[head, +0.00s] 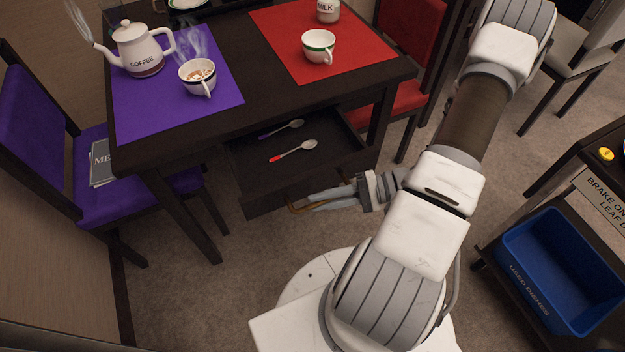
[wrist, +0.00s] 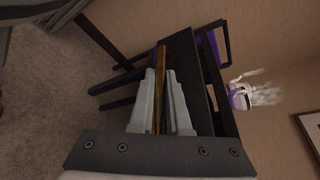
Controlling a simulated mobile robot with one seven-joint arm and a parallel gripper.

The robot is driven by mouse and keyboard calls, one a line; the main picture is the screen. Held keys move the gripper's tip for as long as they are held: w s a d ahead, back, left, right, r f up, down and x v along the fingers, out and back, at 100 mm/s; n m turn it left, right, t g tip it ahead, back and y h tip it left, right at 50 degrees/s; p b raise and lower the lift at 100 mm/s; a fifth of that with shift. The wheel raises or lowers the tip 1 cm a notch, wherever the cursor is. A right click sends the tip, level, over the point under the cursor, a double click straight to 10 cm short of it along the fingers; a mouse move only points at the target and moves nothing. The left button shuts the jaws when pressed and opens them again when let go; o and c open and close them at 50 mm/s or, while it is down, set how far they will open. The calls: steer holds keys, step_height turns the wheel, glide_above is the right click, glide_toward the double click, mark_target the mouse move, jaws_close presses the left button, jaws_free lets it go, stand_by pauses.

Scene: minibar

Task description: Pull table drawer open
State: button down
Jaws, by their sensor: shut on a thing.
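The table drawer (head: 245,165) stands pulled out from under the dark table (head: 255,93) in the head view. Two spoons lie in it, one with a red handle (head: 293,151) and one with a purple handle (head: 281,129). A brass handle (head: 300,209) runs along the drawer's front. My gripper (head: 322,200) is at this handle. In the wrist view the brass handle (wrist: 160,75) passes between the two fingers of my gripper (wrist: 161,98), which are shut on it. Part of the handle is hidden by the fingers in the head view.
A coffee pot (head: 140,50) and steaming cup (head: 197,76) stand on a purple mat; another cup (head: 318,46) stands on a red mat. A purple chair (head: 90,200) is at left, a red chair (head: 405,97) behind. A blue bin (head: 545,265) is at right.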

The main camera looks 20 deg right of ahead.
steer(key=shift+s, duration=2.65)
steer(key=c, duration=0.9)
jaws_free()
steer(key=shift+d, duration=0.1)
steer(key=p+v, duration=0.2)
steer(key=v, duration=1.5)
steer(key=shift+s+d+r+p, duration=0.1)
steer(key=shift+r+p, duration=0.05)
steer(key=shift+p, duration=0.15)
